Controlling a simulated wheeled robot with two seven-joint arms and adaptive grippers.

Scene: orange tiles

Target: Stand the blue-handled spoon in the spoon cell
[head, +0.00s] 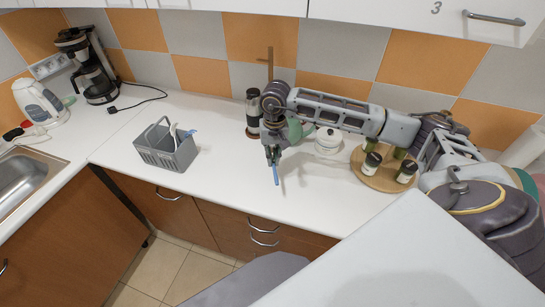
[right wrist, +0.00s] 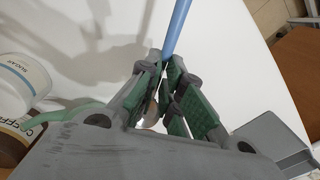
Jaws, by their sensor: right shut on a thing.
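My right gripper (head: 271,155) is shut on the blue-handled spoon (head: 276,175) above the white counter. The spoon's blue handle points down from the fingers in the head view. In the right wrist view the handle (right wrist: 177,28) runs up from between the green finger pads, and a pale oval part shows between the fingers. The grey cutlery caddy (head: 164,156) stands on the counter to the left of the gripper, apart from it. A pale utensil and a small blue piece show at its top. Its inner cells are mostly hidden. My left gripper is out of view.
A white lidded pot (head: 328,141) and a round wooden tray (head: 382,181) with jars are to the right. A coffee maker (head: 90,68) and kettle (head: 40,102) are far left. Counter between gripper and caddy is clear.

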